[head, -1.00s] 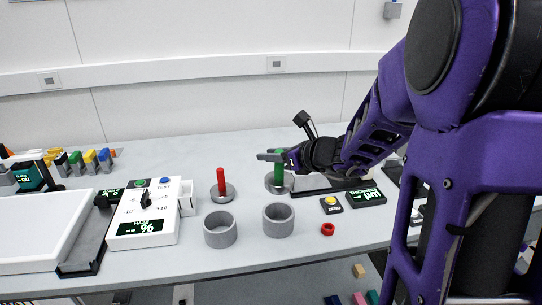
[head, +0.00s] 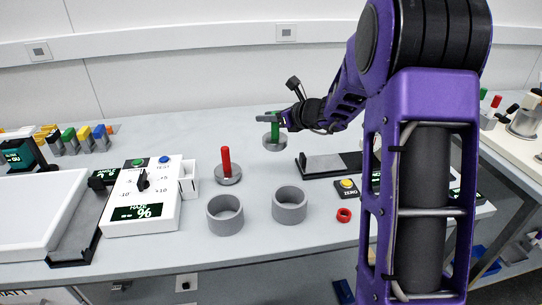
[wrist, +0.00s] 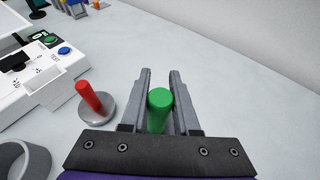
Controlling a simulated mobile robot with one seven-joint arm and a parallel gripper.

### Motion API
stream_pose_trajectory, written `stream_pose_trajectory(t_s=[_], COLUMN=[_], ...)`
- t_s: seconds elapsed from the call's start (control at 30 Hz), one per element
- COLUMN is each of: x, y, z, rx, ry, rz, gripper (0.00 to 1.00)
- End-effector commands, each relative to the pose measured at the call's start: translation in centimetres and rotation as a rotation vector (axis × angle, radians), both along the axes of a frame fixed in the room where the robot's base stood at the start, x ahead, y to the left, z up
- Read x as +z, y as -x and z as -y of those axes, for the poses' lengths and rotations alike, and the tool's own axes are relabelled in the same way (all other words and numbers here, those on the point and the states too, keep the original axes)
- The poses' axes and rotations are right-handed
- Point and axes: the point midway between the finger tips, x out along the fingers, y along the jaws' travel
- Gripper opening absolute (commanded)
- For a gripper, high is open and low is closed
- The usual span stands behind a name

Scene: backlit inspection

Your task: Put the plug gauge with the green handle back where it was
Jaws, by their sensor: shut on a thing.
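The plug gauge with the green handle (head: 275,131) is upright in my gripper (head: 268,118), toward the back of the table. Its grey disc base (head: 274,144) shows below the jaws; I cannot tell whether it touches the table. In the wrist view the jaws (wrist: 160,72) are around the green handle (wrist: 159,110), and the base is hidden. A plug gauge with a red handle (head: 226,164) stands nearer, to the left; it also shows in the wrist view (wrist: 89,98).
Two grey rings (head: 225,214) (head: 289,205) stand in front of the gauges. A haze meter (head: 143,200) is at left. A black stand (head: 328,165), a ZERO button box (head: 346,189) and a small red ring (head: 344,215) are at right. The table around the green gauge is clear.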

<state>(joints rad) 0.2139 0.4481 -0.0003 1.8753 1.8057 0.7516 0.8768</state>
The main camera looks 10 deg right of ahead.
Motion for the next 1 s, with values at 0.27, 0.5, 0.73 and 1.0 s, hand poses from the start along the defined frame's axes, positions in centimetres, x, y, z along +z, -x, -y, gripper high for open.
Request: stream_pose_trajectory(t_s=[0.27, 0.5, 0.73, 1.0], x=[-4.3, -7.0, -8.1, -8.5], y=[0.0, 0.1, 0.0, 0.1], z=[0.0, 0.0, 0.0, 0.0], rx=[0.001, 0.000, -0.001, 0.000], ry=[0.000, -0.001, 0.001, 0.000], rz=[0.000, -0.002, 0.002, 0.000], gripper=[0.00, 0.00, 0.00, 0.31])
